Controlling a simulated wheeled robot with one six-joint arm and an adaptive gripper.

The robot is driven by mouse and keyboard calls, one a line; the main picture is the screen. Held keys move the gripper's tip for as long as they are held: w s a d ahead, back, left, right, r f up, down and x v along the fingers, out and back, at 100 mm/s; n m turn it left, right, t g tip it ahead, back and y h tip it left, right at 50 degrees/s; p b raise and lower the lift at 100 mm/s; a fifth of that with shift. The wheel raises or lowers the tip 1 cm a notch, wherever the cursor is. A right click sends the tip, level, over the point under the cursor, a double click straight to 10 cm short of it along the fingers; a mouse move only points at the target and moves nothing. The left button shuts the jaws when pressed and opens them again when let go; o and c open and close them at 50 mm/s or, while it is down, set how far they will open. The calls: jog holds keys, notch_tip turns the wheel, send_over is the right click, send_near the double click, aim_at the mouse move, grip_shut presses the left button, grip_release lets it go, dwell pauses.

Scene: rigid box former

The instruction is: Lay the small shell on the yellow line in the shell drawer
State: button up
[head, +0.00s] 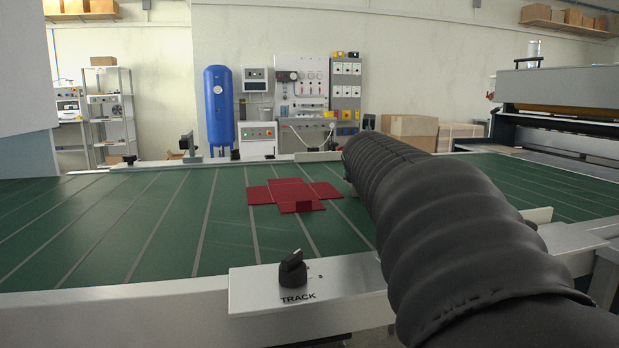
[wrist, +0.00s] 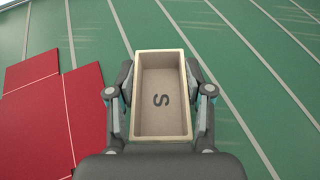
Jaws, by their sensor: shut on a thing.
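The small shell (wrist: 165,122) is an open, tan-grey box with a pale rim and a dark S on its inside floor. It shows in the wrist view with its opening towards the camera. My gripper (wrist: 160,76) is shut on it, with one finger against each long side. The shell is over the green belt; its height above the belt is hard to tell. In the head view my arm hides both gripper and shell. Neither the shell drawer nor a yellow line can be made out.
A red cross-shaped blank (head: 293,190) lies flat on the green belt (head: 120,225); it also shows at the left of the wrist view (wrist: 40,105). A TRACK knob (head: 292,270) sits on the near rail. A machine (head: 560,90) stands at the back right.

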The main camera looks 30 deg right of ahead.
jog(key=shift+f, duration=0.15)
jog(key=o, duration=1)
jog(key=shift+o, duration=0.2)
